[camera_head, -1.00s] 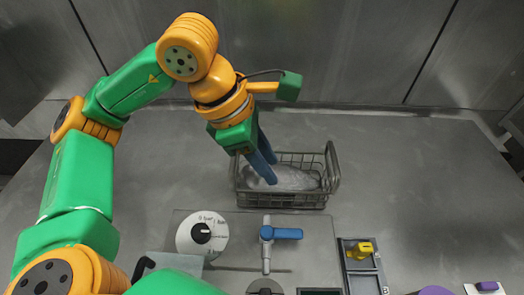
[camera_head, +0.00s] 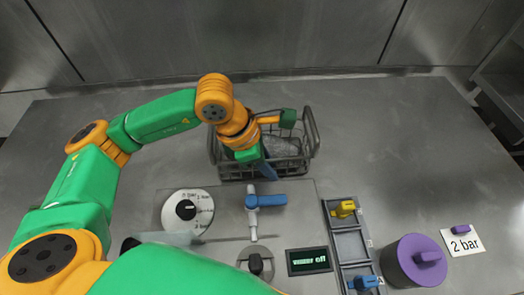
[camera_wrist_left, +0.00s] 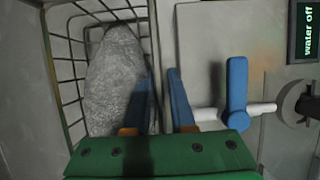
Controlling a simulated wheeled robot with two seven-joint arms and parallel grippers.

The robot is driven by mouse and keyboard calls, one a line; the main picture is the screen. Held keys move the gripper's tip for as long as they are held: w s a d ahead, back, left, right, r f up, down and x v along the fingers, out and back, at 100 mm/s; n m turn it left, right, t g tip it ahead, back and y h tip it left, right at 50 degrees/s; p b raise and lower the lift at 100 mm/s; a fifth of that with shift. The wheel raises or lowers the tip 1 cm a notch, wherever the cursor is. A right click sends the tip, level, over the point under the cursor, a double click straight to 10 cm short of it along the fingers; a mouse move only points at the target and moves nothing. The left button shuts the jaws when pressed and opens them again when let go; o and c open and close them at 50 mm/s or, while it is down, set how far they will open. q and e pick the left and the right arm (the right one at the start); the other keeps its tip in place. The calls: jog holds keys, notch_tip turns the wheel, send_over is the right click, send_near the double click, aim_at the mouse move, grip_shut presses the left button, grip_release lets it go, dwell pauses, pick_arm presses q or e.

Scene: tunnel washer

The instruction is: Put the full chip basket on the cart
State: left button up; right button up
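The wire chip basket (camera_head: 291,168) stands on the grey worktop behind the control panel, with a grey, crinkled mass of chips (camera_head: 283,147) inside. In the left wrist view the basket's wire wall (camera_wrist_left: 65,75) and the chips (camera_wrist_left: 113,75) show close up. My left gripper (camera_head: 268,172) points down at the basket's front wall. In the left wrist view its two blue fingers (camera_wrist_left: 159,75) are apart, one on each side of the front rim. I cannot tell whether they touch it. My right gripper is not in view. I cannot clearly identify a cart.
In front of the basket are a white dial (camera_head: 187,211), a blue-handled valve (camera_head: 265,200) and a "water off" display (camera_head: 309,261). A tray with a yellow lever (camera_head: 344,208) and a purple pot (camera_head: 415,262) are to the right. A metal frame (camera_head: 505,75) stands at the upper right.

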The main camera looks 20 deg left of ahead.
pick_arm(q)
grip_shut()
dwell(1.4)
